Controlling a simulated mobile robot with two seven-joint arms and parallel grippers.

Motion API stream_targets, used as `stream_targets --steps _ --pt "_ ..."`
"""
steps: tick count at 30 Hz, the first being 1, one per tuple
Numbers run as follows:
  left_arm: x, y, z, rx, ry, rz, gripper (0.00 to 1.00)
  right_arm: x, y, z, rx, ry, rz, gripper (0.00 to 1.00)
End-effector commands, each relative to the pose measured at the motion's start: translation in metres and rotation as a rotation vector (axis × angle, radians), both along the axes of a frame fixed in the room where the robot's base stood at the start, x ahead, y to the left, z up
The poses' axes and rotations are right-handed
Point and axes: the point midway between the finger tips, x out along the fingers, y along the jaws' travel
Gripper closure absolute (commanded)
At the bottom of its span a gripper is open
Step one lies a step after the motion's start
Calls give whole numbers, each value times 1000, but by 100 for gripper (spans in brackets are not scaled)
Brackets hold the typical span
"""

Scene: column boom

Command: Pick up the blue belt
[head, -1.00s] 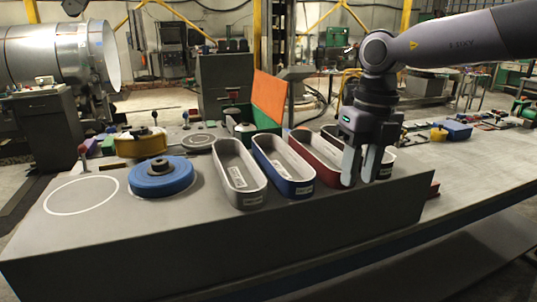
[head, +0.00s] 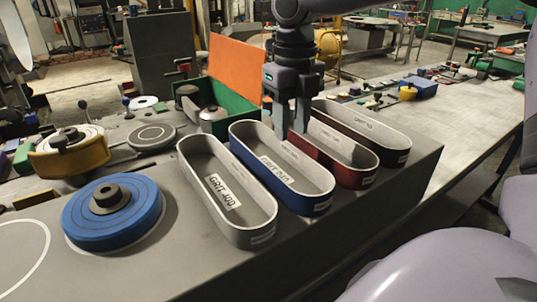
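The blue belt (head: 318,204) is an upright oval loop with a blue outside and a grey inside, standing on the grey bench top between a grey belt (head: 250,233) and a dark red belt (head: 355,176). A label shows inside it. My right gripper (head: 291,132) points down at the far part of the blue and red belts, with a gap between its fingers and nothing seen held. It hides the far end of the red belt. Whether its fingertips touch a belt I cannot tell. My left gripper is out of view.
A brown-red belt (head: 396,155) stands right of the red one. A blue disc (head: 140,222) and a yellow-rimmed wheel (head: 88,158) lie to the left. A green box (head: 237,102) with an orange panel (head: 236,66) stands behind the belts. The bench front is clear.

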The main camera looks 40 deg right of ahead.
Motion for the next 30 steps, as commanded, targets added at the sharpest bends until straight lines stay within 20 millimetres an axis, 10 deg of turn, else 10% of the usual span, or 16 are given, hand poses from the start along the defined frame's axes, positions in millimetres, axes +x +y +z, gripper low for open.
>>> stream_targets --steps 19,22,30 --pt "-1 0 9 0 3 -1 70 -6 -4 -52 1 0 0 65" --pt "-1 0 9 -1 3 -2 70 -6 -4 -52 1 0 0 97" --pt "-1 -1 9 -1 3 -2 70 -6 -4 -52 1 0 0 100"
